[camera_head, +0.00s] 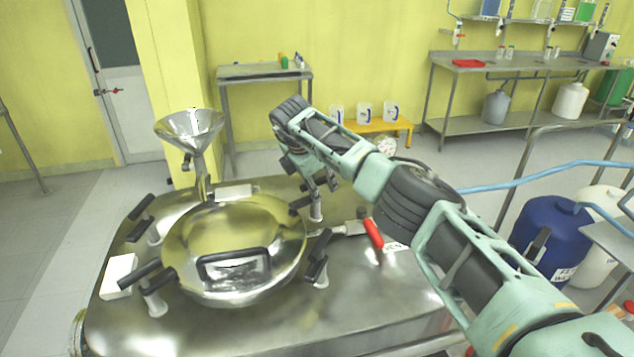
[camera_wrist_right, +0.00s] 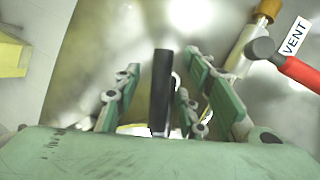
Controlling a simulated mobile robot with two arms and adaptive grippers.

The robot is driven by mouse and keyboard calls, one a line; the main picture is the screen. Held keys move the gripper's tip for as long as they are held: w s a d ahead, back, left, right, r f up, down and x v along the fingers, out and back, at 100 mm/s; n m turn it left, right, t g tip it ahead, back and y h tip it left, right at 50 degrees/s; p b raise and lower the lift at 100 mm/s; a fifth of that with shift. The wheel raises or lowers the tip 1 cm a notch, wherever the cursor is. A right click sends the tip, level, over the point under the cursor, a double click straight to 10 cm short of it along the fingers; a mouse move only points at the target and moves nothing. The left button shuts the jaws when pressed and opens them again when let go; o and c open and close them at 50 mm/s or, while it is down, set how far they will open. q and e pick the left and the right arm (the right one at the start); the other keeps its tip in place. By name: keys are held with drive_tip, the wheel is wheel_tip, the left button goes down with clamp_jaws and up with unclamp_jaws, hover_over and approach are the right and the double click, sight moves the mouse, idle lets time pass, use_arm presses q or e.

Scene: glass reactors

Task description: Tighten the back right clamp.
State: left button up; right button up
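The steel vessel lid (camera_head: 232,225) is round, with several black-handled clamps around it. The back right clamp (camera_head: 316,210) shows a pale post and a dark handle, partly hidden by my right gripper (camera_head: 321,186). The gripper hangs fingers-down just above and around that clamp. In the right wrist view, the clamp's black handle (camera_wrist_right: 161,90) stands between the green fingers, with a gap on each side. The fingers are open, not closed on the handle. My left gripper is in neither view.
A front right clamp (camera_head: 320,262), a red-handled valve (camera_head: 373,234) and a VENT label (camera_wrist_right: 295,36) are nearby. A metal funnel (camera_head: 189,130) rises at the back left. Blue barrel (camera_head: 550,236) and railings stand to the right.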

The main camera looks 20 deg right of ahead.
drive_tip(key=v, duration=1.2)
